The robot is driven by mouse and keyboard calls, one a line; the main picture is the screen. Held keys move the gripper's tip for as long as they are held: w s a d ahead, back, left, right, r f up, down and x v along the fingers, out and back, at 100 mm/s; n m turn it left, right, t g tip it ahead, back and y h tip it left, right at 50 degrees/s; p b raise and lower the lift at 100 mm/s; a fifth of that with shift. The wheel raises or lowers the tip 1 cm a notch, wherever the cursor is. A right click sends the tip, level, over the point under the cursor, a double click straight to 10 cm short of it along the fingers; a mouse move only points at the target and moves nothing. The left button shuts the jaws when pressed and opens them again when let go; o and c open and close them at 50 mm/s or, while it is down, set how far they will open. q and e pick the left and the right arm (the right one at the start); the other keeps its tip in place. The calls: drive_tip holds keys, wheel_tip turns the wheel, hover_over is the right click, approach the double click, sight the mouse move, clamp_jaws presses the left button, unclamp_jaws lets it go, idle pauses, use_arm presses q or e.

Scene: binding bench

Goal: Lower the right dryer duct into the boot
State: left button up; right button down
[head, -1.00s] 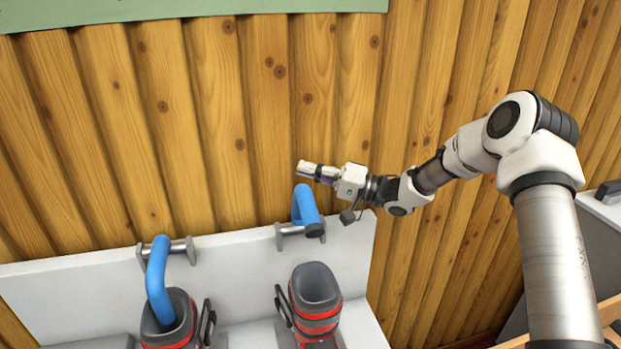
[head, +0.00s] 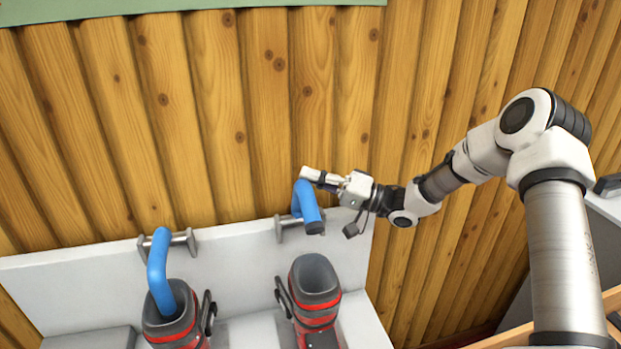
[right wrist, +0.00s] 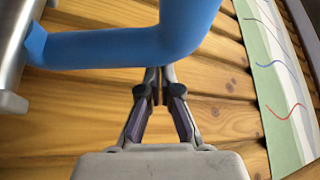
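The right dryer duct (head: 308,207) is a bent blue tube on a bracket at the back panel. Its dark open end hangs above and behind the right boot (head: 314,284), outside it. The boot is grey and red, upright, with an open top. My right gripper (head: 309,175) is at the top bend of this duct. In the right wrist view, the duct (right wrist: 110,47) crosses in front of my fingertips (right wrist: 157,78), which are nearly together with no duct between them. Whether they touch the duct is unclear. My left gripper is out of view.
The left duct (head: 157,268) bends down into the left boot (head: 172,328). The white back panel (head: 236,259) stands against a wooden plank wall (head: 200,120). A green board (head: 130,8) hangs above. A grey and wooden fixture stands at the far right.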

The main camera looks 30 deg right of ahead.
drive_tip(key=n+g+y+b, duration=0.5)
drive_tip(key=n+y+b, duration=0.2)
drive_tip(key=n+b, duration=0.6)
approach(305, 214)
drive_tip(key=w+a+r+p, duration=0.1)
drive_tip(key=w+a, duration=0.2)
drive_tip(key=a, duration=0.1)
drive_tip(key=shift+s+a+f+n, duration=0.25)
drive_tip(key=shift+s+f+n, duration=0.15)
drive_tip(key=shift+s+f, duration=0.4)
drive_tip(key=shift+s, duration=0.05)
